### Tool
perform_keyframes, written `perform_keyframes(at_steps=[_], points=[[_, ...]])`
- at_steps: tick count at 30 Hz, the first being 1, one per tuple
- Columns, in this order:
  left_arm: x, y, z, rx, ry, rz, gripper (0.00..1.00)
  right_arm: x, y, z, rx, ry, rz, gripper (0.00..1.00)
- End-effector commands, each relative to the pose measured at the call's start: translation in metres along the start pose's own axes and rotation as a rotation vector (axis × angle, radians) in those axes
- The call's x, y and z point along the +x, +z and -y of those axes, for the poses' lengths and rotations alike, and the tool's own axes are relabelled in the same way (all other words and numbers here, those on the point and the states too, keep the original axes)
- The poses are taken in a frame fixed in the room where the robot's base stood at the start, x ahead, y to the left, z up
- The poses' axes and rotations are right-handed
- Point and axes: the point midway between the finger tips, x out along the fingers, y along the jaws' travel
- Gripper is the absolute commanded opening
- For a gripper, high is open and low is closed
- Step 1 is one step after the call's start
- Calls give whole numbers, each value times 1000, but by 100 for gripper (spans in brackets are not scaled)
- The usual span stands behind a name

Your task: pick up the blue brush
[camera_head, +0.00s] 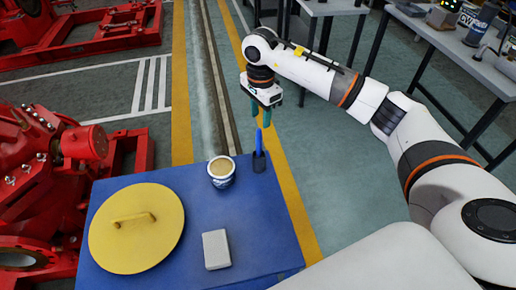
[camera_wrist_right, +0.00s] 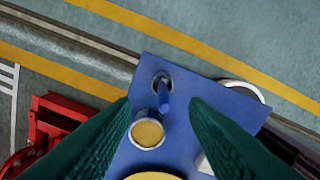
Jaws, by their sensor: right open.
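The blue brush (camera_head: 259,142) stands upright in a small dark holder (camera_head: 259,163) near the far right corner of a blue table (camera_head: 262,215). My right gripper (camera_head: 261,116) hangs just above the brush, fingers down and apart, with nothing between them. In the right wrist view the brush (camera_wrist_right: 164,98) shows from above, between the two green fingers but beyond their tips. I see no contact between fingers and brush. My left gripper is not in view.
A cup with tan contents (camera_head: 221,172) stands just left of the holder. A yellow round lid (camera_head: 137,228) and a pale grey block (camera_head: 216,249) lie on the table. Red machinery (camera_head: 40,160) is at the left. A grey workbench (camera_head: 470,60) is at the upper right.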

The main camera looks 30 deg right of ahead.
Motion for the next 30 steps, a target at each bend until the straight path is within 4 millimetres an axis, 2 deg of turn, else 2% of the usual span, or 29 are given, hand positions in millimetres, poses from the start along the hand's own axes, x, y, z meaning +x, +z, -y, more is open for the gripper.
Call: perform_keyframes(at_steps=[4, 13, 21, 30], points=[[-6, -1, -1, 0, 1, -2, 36, 26, -1, 1, 1, -4, -3, 41], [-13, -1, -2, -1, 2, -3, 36, 52, -5, 2, 0, -3, -6, 41], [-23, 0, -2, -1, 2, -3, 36, 89, -9, 5, 1, 0, -6, 41], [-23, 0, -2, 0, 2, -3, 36, 95, -9, 5, 1, 1, -5, 41]])
